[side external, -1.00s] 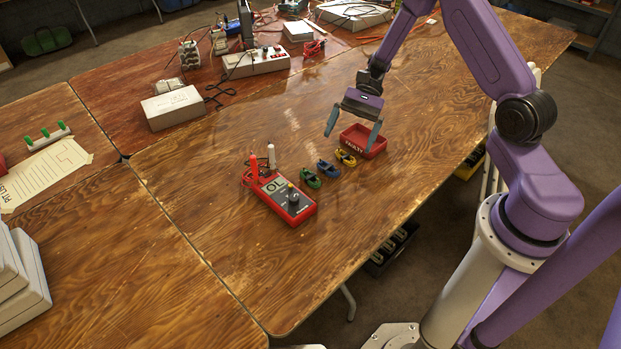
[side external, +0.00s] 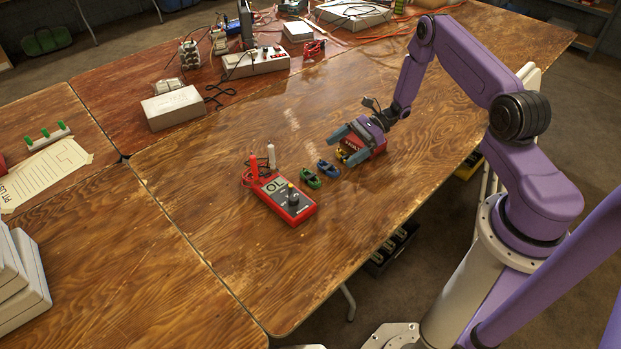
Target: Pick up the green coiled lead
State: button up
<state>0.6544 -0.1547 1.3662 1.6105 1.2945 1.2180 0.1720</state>
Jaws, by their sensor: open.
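The green coiled lead (side external: 310,178) lies on the wooden table, just right of the red multimeter (side external: 285,198). The blue coiled lead (side external: 328,168) lies to its right. The yellow coiled lead (side external: 342,155) is farther right, partly hidden by my gripper. My gripper (side external: 343,145) is open and tilted, low over the table by the yellow lead and the red tray (side external: 378,148). It is up and to the right of the green lead and apart from it. My gripper hides part of the tray.
A red probe (side external: 254,165) and a white probe (side external: 271,157) stand up at the multimeter's back. A white box (side external: 173,107) and a power strip (side external: 256,62) are at the back. The table's front left is clear.

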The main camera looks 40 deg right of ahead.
send_near(305, 178)
jog(key=shift+w+a+r, duration=0.1)
jog(key=shift+w+a, duration=0.05)
jog(key=shift+a, duration=0.4)
jog(key=shift+f+x, duration=0.1)
jog(key=shift+x, duration=1.2)
jog(key=shift+f+x, duration=0.15)
jog(key=shift+x, duration=1.1)
jog(key=c, duration=0.8)
